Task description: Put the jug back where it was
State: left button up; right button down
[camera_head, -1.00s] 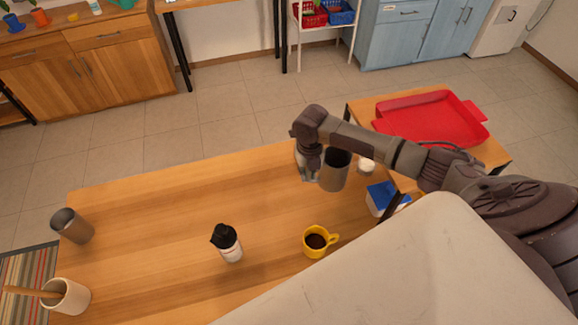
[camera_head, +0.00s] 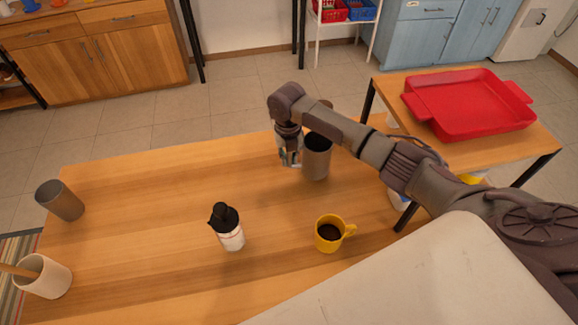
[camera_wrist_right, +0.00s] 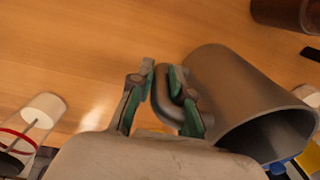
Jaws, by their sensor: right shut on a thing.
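The jug (camera_head: 316,160) is a dark grey cylinder with an open top, near the far right part of the wooden table (camera_head: 150,215). My right gripper (camera_head: 288,155) is at its left side. In the right wrist view the fingers of my right gripper (camera_wrist_right: 162,75) are closed around the handle of the jug (camera_wrist_right: 235,90), whose mouth faces the lower right. The jug looks upright in the head view; I cannot tell whether its base touches the table. My left gripper is not in view.
A yellow mug (camera_head: 329,233) with dark contents and a white bottle with black top (camera_head: 228,230) stand nearer. A grey cup (camera_head: 60,200) and a beige pot (camera_head: 45,277) are at the left. A red tray (camera_head: 470,105) lies on the side table. The table's left middle is clear.

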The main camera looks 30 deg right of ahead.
notch_tip(320, 180, down, 2)
jog(key=shift+f+b, duration=0.25)
jog(key=shift+b, duration=0.5)
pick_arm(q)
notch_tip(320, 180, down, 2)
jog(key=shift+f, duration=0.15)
pick_arm(e)
jog(key=shift+w+r, duration=0.1)
jog(key=shift+r, duration=0.05)
jog(key=c, duration=1.1)
grip_release()
jog(key=shift+f, duration=0.2)
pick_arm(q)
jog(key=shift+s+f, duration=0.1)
pick_arm(e)
jog(key=shift+r, duration=0.1)
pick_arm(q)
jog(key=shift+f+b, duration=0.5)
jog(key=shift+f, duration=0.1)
pick_arm(e)
notch_tip(320, 180, up, 12)
jog(key=shift+a+r, duration=0.1)
jog(key=shift+a, duration=0.05)
